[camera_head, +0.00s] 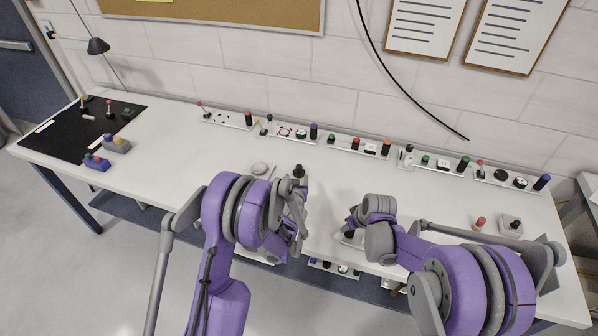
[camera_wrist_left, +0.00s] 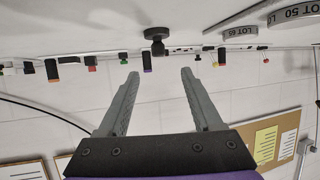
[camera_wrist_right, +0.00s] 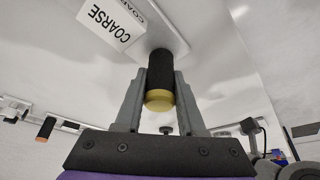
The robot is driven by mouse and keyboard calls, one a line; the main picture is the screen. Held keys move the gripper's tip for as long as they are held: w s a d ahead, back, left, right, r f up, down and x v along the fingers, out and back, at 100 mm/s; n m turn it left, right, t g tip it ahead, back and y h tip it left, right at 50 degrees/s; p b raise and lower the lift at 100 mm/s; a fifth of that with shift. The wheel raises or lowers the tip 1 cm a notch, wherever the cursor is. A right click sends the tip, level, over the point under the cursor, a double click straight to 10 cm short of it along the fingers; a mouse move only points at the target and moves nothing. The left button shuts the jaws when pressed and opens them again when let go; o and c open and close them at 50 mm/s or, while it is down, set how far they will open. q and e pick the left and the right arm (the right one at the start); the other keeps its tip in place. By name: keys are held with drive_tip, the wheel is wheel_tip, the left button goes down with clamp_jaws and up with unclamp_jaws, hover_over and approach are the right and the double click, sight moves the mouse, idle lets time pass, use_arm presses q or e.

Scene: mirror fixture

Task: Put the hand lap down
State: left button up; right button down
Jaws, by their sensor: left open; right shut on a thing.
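My right gripper (camera_wrist_right: 160,85) is shut on a black cylindrical handle with a yellow end, which I take as the hand lap (camera_wrist_right: 160,72). Its far end meets or nearly meets the white surface beside a label reading COARSE (camera_wrist_right: 108,22); I cannot tell whether it touches. In the head view my right arm mostly hides it, near the table's front edge. My left gripper (camera_wrist_left: 160,75) is open and empty. A black knob on a round base (camera_wrist_left: 154,38) stands beyond its fingertips; it also shows in the head view (camera_head: 299,171).
Grey discs marked LOT 65 (camera_wrist_left: 238,32) and LOT 50 (camera_wrist_left: 297,12) lie near the knob. Several plates with coloured handles line the table's back. A black mat (camera_head: 75,135) lies at the left. The white table (camera_head: 170,155) is clear left of centre.

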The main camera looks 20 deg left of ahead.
sight(299, 168)
use_arm(q)
drive_tip(key=x, duration=1.2)
drive_tip(key=shift+d, duration=0.1)
drive_tip(key=shift+s, duration=0.1)
clamp_jaws()
